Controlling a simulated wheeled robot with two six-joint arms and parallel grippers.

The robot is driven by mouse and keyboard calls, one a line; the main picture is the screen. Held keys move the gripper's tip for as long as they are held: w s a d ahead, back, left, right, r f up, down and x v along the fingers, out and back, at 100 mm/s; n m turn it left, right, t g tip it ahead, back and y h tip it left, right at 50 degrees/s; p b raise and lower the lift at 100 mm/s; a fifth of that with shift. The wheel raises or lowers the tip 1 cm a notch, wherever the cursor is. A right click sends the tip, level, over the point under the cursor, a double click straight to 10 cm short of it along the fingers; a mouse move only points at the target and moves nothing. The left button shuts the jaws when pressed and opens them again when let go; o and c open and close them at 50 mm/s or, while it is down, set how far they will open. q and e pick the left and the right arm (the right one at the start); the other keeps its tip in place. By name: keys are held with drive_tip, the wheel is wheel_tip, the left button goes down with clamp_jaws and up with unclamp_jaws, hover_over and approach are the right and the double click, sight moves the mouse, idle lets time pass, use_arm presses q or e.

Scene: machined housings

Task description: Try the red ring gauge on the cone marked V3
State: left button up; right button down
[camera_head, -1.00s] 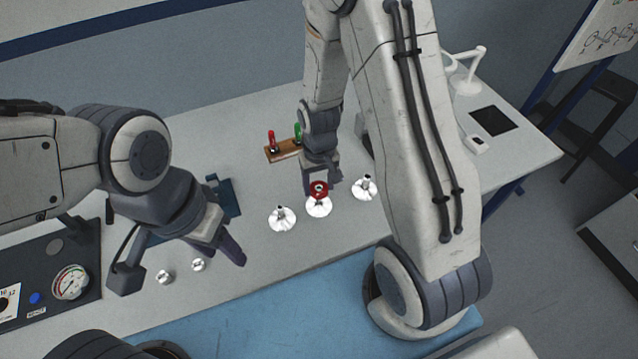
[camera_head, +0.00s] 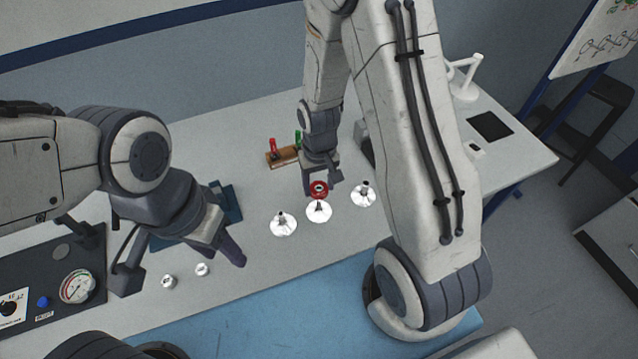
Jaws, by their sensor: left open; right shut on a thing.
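The red ring gauge (camera_head: 319,187) is held in my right gripper (camera_head: 322,184), which is shut on it. The ring is right above the middle one of three bright cones (camera_head: 319,212), and that cone's dark tip shows just below the ring, apparently apart from it. A second cone (camera_head: 283,226) stands to the left and a third cone (camera_head: 363,196) to the right, both bare. I cannot read any V3 marking on the cones. My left gripper (camera_head: 183,264) is open and empty, over the left part of the table.
A wooden block (camera_head: 283,158) behind holds a red-handled and a green-handled piece. Two small metal parts (camera_head: 168,281) lie near my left gripper. A panel with a gauge dial (camera_head: 76,286) is at far left. A blue mat (camera_head: 250,315) lies along the front.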

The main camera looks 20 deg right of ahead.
drive_tip(key=shift+r, duration=0.1)
wheel_tip(320, 180, up, 5)
drive_tip(key=p, duration=0.4)
